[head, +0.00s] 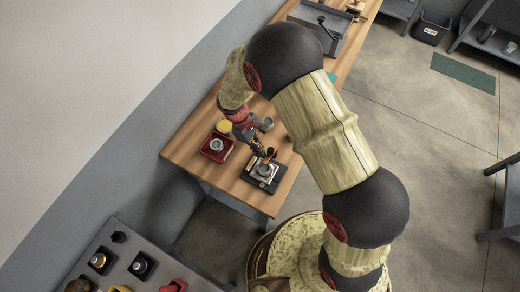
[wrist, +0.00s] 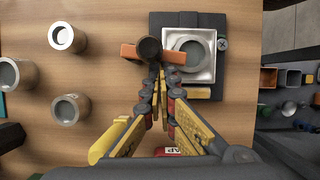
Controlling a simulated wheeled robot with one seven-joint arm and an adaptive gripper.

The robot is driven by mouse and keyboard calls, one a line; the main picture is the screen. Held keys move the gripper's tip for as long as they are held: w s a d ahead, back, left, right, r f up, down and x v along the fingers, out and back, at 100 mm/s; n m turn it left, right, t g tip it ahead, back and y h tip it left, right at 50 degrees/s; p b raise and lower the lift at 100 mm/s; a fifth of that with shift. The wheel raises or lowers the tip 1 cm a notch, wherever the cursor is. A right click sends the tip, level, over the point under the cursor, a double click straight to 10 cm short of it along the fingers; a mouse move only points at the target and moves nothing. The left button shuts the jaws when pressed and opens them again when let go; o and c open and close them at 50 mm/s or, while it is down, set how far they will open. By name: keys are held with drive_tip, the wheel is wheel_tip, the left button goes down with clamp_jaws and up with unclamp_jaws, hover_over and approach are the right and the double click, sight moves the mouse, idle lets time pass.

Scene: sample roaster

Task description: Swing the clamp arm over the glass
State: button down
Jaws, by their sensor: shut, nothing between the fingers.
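The clamp arm is an orange bar (wrist: 172,57) with a dark round post or knob (wrist: 148,50) on it, in the wrist view. Its right end reaches the lower left edge of the round glass (wrist: 194,50). The glass sits in a pale square frame (wrist: 203,77) on a dark base plate (wrist: 190,20). The base also shows in the head view (head: 251,178), at the table's near end. My gripper (wrist: 157,72) is shut and empty, its fingertips close to the bar beside the dark knob. I cannot tell whether they touch it.
Several grey cylinders, one of them here (wrist: 62,37), stand on the wooden table (wrist: 110,25) left of the fixture. A red tray (head: 211,156) is left of it in the head view. The table edge is close on the right in the wrist view.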

drive_tip(key=v, duration=1.2)
idle(0.4)
drive_tip(key=s+d+r+m+t+y+b, duration=0.3)
drive_tip(key=s+d+r+m+t+b, duration=0.4)
drive_tip(key=s+d+r+m, duration=0.4)
drive_tip(key=s+d+r, duration=0.6)
drive_tip(key=d+r, duration=0.2)
drive_tip(key=r, duration=0.1)
drive_tip(key=shift+s+m+t+y+b, duration=0.15)
drive_tip(key=shift+m+t+y+b, duration=0.25)
